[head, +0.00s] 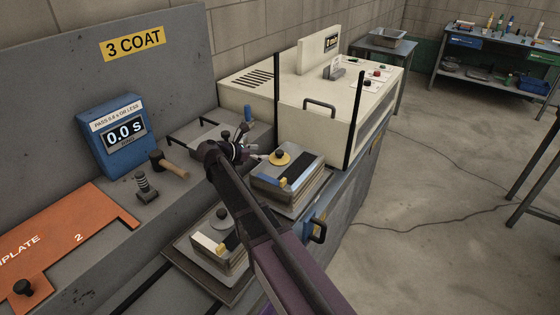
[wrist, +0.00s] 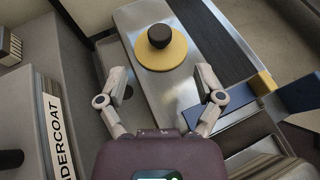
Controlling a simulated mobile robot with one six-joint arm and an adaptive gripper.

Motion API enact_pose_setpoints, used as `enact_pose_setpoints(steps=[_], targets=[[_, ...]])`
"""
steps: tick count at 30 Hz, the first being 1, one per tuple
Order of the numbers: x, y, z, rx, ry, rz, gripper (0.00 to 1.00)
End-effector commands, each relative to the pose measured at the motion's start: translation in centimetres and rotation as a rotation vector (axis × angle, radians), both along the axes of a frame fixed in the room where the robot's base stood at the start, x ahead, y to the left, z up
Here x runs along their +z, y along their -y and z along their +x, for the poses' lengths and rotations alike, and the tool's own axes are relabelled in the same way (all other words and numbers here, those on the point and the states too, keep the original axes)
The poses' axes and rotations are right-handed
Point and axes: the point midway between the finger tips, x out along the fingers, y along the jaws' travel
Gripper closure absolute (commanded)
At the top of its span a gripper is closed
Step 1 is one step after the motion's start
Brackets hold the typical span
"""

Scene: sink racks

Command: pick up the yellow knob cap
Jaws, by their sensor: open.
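The yellow knob cap (head: 279,158) is a round yellow disc with a dark knob on top. It sits on the metal top of the right-hand block (head: 300,168) on the bench. In the wrist view the yellow knob cap (wrist: 161,52) lies just ahead of my gripper, centred between the lines of its fingers. My gripper (head: 252,147) is beside the cap on its left in the head view. In the wrist view my gripper (wrist: 160,78) has its fingers spread, with nothing between them. The cap is fully visible there; I cannot tell the height gap.
A similar block (head: 222,250) with a grey round cap stands nearer, partly behind my arm. A cream machine (head: 325,110) with black posts stands behind the right-hand block. A blue timer (head: 115,135), a wooden-handled tool (head: 172,165) and an orange plate (head: 65,238) lie to the left.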

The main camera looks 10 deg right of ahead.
Motion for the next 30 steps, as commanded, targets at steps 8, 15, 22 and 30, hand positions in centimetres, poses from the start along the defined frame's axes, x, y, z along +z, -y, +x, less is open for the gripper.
enact_pose_setpoints(steps=[8,15,22,30], targets=[[-1.4,2.8,1.2,-0.001,0.000,0.000,0.15],[-1.4,3.2,1.3,0.000,0.000,0.000,0.15],[-1.5,3.3,1.3,-0.001,0.000,0.000,0.15],[-2.6,5.1,2.1,-0.003,0.000,0.000,0.15]])
